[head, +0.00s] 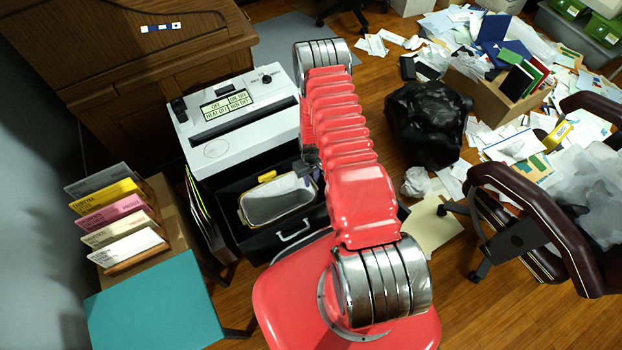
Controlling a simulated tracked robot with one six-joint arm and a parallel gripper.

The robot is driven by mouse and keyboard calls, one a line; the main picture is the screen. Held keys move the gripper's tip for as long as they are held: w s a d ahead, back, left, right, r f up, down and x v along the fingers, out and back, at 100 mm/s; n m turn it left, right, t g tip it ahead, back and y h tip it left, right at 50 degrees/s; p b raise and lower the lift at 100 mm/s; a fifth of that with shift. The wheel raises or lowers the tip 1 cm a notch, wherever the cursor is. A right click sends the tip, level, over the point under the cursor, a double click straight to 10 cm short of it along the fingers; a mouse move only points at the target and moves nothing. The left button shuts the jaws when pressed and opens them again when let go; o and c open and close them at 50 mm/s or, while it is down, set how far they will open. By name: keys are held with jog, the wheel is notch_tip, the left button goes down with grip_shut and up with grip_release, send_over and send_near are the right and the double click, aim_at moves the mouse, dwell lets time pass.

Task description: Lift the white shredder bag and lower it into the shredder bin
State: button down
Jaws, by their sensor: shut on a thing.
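The white shredder bag (272,204) is a pale, translucent piece with a rounded rim and a yellow tab. It shows within the outline of the black shredder bin (293,239), which is pulled out below the white shredder (240,122). From this angle I cannot tell how deep the bag sits or whether it touches the bin floor. My gripper (307,169) is at the bag's upper right edge and is shut on it. My red arm hides part of the gripper and the right side of the bin.
A folder rack (125,222) and a teal-topped surface (155,306) stand left of the bin. A black garbage bag (428,122) and scattered papers lie to the right. A dark office chair (527,215) stands at the right. A wooden cabinet (120,75) is behind the shredder.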

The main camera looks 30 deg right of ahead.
jog(key=shift+f, duration=0.4)
jog(key=c, duration=1.5)
grip_release()
jog(key=shift+r, duration=0.15)
jog(key=shift+r, duration=6.7)
